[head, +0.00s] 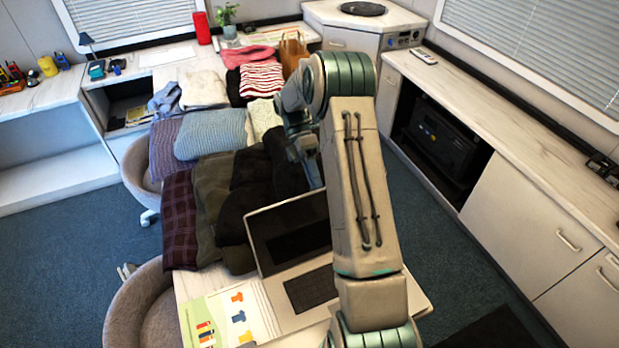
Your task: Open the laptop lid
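The silver laptop (285,312) lies on the near end of the table. Its lid (297,240) stands raised and leans back, with the dark screen and the black keyboard (312,288) both showing. My arm crosses in front of the laptop's right part and hides it. My gripper (312,172) hangs beyond the lid's top edge, above the dark folded clothes. My arm partly hides it, and its fingers are too unclear to tell open from shut. I cannot tell whether it touches the lid.
Folded clothes (212,133) cover most of the table behind the laptop. A booklet (229,318) lies left of it. Grey chairs (147,305) stand along the left side. A counter with cabinets (535,215) runs along the right, with open carpet between.

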